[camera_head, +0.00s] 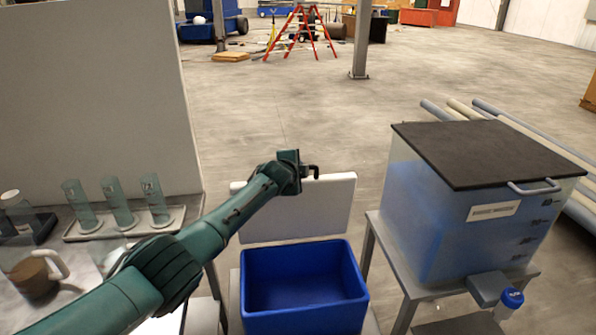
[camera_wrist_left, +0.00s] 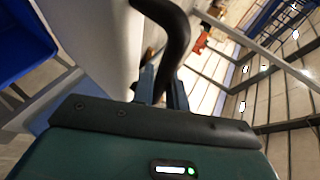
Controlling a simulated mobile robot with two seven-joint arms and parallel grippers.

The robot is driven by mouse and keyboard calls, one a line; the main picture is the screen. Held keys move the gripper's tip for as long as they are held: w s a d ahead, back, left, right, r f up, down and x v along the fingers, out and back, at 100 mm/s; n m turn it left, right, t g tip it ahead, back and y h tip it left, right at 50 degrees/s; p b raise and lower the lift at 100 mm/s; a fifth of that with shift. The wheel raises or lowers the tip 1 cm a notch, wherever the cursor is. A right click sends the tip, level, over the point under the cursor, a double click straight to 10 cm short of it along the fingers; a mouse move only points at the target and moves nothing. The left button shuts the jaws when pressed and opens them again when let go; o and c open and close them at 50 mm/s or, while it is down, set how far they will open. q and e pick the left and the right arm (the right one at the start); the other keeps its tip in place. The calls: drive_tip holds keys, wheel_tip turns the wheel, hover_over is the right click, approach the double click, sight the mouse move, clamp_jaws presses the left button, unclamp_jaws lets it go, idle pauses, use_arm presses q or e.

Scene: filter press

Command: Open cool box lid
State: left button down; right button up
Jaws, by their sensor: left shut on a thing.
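The cool box (camera_head: 305,323) is a blue open-topped box at the bottom centre of the head view, and its inside looks empty. Its white lid (camera_head: 325,212) stands raised, nearly upright, along the far edge of the box. My left gripper (camera_head: 301,169) is at the lid's top edge, shut on the dark lid handle (camera_head: 316,172). In the left wrist view the narrow fingers (camera_wrist_left: 162,88) close on the curved black handle (camera_wrist_left: 178,35), with the pale lid (camera_wrist_left: 88,40) beside it. The blue box also shows at the left there (camera_wrist_left: 18,40). My right gripper is out of view.
A blue-filled tank (camera_head: 440,220) with a dark cover (camera_head: 490,153) stands on a grey stand at the right. Pipes (camera_head: 575,215) lie at the far right. The floor behind the lid is clear.

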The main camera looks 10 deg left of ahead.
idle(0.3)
use_arm(q)
drive_tip(key=c, duration=1.4)
unclamp_jaws()
drive_tip(key=shift+s, duration=0.2)
